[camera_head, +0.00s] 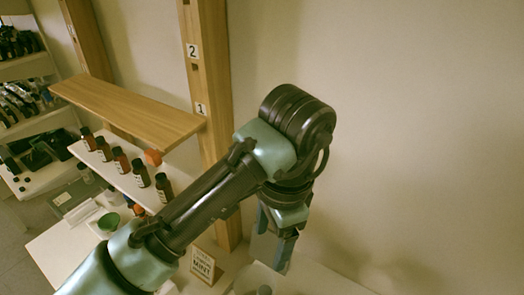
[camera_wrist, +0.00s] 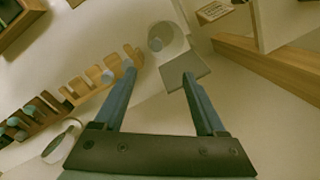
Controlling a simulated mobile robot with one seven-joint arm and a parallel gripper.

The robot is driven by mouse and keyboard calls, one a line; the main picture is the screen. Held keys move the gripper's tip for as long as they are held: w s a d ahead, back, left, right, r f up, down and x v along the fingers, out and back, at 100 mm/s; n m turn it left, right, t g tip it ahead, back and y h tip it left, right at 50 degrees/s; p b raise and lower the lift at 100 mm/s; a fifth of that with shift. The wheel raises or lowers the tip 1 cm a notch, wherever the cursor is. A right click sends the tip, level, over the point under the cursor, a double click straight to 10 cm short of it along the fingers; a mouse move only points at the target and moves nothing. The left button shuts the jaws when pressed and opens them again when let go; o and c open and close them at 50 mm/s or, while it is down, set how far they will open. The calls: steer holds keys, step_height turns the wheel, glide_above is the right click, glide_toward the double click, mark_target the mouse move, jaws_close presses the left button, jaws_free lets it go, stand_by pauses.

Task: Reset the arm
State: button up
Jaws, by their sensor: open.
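My arm reaches across the middle of the head view, with its elbow high and its end bent downward. My gripper (camera_head: 276,243) hangs in front of the pale wall, right of the wooden post. In the wrist view my gripper (camera_wrist: 158,75) shows two blue-grey fingers spread wide apart, with nothing held between them. Past the fingertips lie a pale surface and a grey square plate (camera_wrist: 184,70), with a round whitish vessel (camera_wrist: 163,38) beyond it. The fingers appear apart from these things.
A wooden shelf (camera_head: 130,108) and a numbered post (camera_head: 207,80) stand left of my arm. Several dark-capped bottles (camera_head: 121,160) line the lower white shelf. A "MINT" sign (camera_head: 203,265) stands below my forearm. A wooden rack (camera_wrist: 100,78) lies left in the wrist view. The right wall area is clear.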

steer(key=w+d+r+t+h, duration=0.3)
steer(key=d+r, duration=0.2)
steer(key=d, duration=0.2)
steer(key=w+d+r+t+h, duration=0.2)
steer(key=d+r+t+h, duration=0.1)
steer(key=d+r, duration=0.3)
steer(key=d+r+t+h, duration=0.1)
steer(key=r, duration=0.2)
steer(key=d+r+n+t+h, duration=0.1)
steer(key=d+r+t, duration=0.1)
steer(key=r, duration=0.2)
steer(key=w+d+r+t+h, duration=0.1)
steer(key=r+t+h, duration=0.1)
steer(key=r, duration=0.1)
steer(key=shift+d+r, duration=0.15)
steer(key=shift+r, duration=0.1)
steer(key=s+a+r+n+t+h, duration=0.15)
steer(key=a+r+n+t, duration=0.35)
steer(key=r, duration=0.6)
steer(key=s+a+r+n+t+y, duration=0.4)
steer(key=a+t+y, duration=0.1)
steer(key=a, duration=0.2)
steer(key=s+a+r+n+t+y, duration=0.4)
steer(key=s+a+t+y, duration=0.1)
steer(key=a, duration=0.3)
steer(key=shift+s+r+t, duration=0.25)
steer(key=shift+s+t, duration=0.05)
steer(key=shift+t, duration=0.1)
steer(key=shift+a+y, duration=0.1)
steer(key=shift+y, duration=0.15)
